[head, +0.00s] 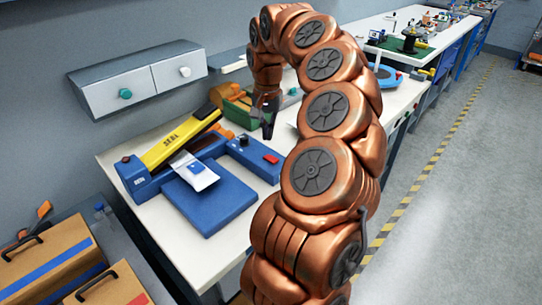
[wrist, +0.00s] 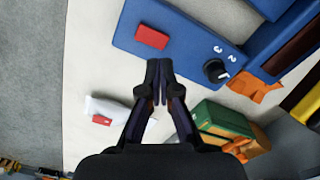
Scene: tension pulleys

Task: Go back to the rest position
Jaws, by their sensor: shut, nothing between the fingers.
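My gripper (wrist: 159,68) is shut and empty, with its two dark fingers together in the middle of the wrist view. In the head view my gripper (head: 267,128) hangs fingers down at the end of my copper arm, over the white bench (head: 262,215), just right of the blue machine (head: 215,205). In the wrist view the fingertips lie close to the edge of the blue machine (wrist: 185,42), near its red button (wrist: 152,37). Part of the bench behind my arm is hidden.
A yellow sealer arm (head: 180,138) rises from the machine, with a white packet (head: 196,175) on it. A green and orange box (wrist: 222,122) and a white bag (wrist: 105,110) are near my gripper. A two-drawer cabinet (head: 140,85) hangs on the wall. The floor at right is clear.

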